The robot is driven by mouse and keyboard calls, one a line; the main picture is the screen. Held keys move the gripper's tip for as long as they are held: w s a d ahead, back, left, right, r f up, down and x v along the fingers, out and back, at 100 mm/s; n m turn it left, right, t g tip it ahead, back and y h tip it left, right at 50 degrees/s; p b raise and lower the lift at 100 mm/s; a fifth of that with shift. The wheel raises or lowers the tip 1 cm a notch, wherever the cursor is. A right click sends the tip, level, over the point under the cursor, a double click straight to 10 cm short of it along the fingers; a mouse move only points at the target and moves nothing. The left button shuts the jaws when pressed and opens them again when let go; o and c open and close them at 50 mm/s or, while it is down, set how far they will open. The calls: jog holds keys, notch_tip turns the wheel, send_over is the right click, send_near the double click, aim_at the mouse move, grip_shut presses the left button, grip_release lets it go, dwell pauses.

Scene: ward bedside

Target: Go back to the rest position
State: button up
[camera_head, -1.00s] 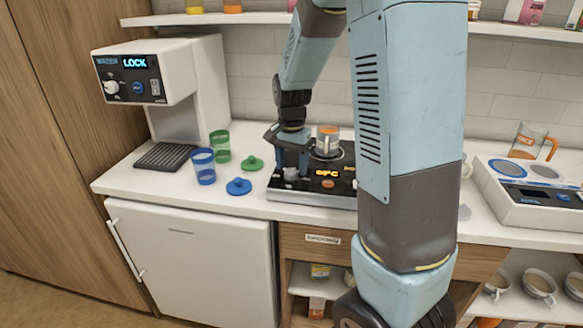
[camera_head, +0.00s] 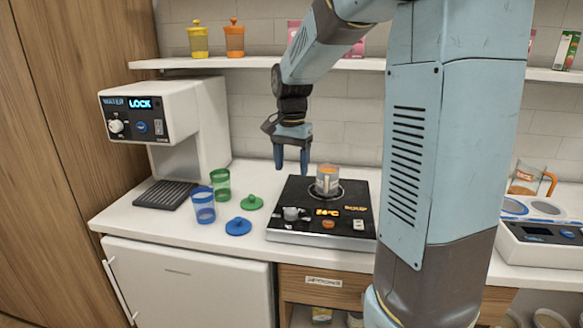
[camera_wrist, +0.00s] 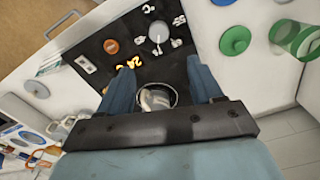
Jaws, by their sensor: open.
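My gripper (camera_head: 291,167) hangs above the black hot plate (camera_head: 285,229), fingers pointing down. It is open, with nothing between its fingers, and it is clear of the plate.
A water dispenser (camera_head: 150,112) stands at the left. Blue (camera_head: 203,206) and green (camera_head: 221,184) cups stand beside it, with blue (camera_head: 238,226) and green (camera_head: 252,202) lids nearby. A shelf (camera_head: 250,63) with yellow and orange containers runs above. A glass jug (camera_head: 524,179) is at the right.

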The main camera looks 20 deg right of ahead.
jog(key=shift+r, duration=0.1)
jog(key=s+r+n+t, duration=0.2)
jog(key=s+n, duration=0.2)
jog(key=s, duration=0.7)
jog(key=s+r+n+t, duration=0.3)
jog(key=s+n, duration=0.2)
jog(key=s, duration=0.7)
jog(key=shift+s+a+r+t, duration=0.15)
jog(key=shift+a+t, duration=0.1)
jog(key=shift+t, duration=0.05)
dwell(0.8)
